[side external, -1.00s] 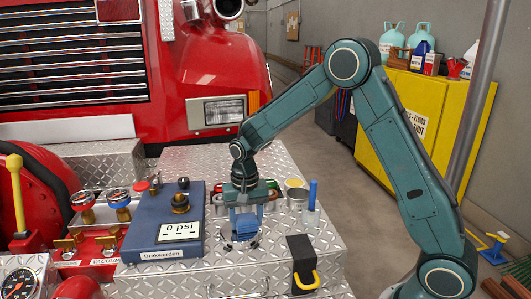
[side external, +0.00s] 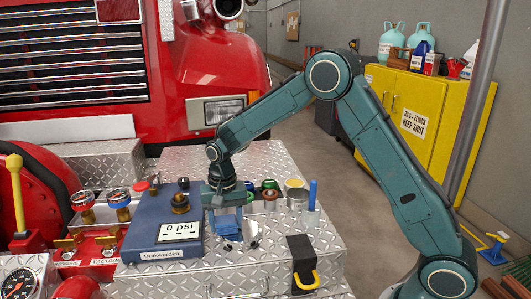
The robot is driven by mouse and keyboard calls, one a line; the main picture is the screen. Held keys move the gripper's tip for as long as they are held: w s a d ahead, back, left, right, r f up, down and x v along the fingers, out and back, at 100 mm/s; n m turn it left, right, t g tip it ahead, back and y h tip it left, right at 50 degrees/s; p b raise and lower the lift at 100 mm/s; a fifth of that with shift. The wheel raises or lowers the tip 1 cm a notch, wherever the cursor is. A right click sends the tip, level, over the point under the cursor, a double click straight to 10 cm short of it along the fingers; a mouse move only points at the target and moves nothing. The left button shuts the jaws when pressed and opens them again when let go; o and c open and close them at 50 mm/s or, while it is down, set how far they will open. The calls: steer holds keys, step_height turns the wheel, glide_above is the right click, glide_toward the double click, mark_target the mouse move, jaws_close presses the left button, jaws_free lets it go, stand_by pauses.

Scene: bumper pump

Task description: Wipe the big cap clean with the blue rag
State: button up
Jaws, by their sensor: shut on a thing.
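My gripper (side external: 226,197) is shut on the blue rag (side external: 228,222), which hangs below the jaws just right of the blue gauge box. The rag is low over the diamond-plate bumper top; I cannot tell whether it touches anything. A round silver piece with dark patches (side external: 253,236) shows at the rag's right, low on the plate. It looks like the big cap, and the rag and gripper hide part of its left side.
The blue box reading 0 psi (side external: 160,238) stands close on the left. A black block with yellow handle (side external: 301,258) is at front right.

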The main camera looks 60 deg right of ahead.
steer(key=shift+w+a+r, duration=0.1)
steer(key=shift+r, duration=4)
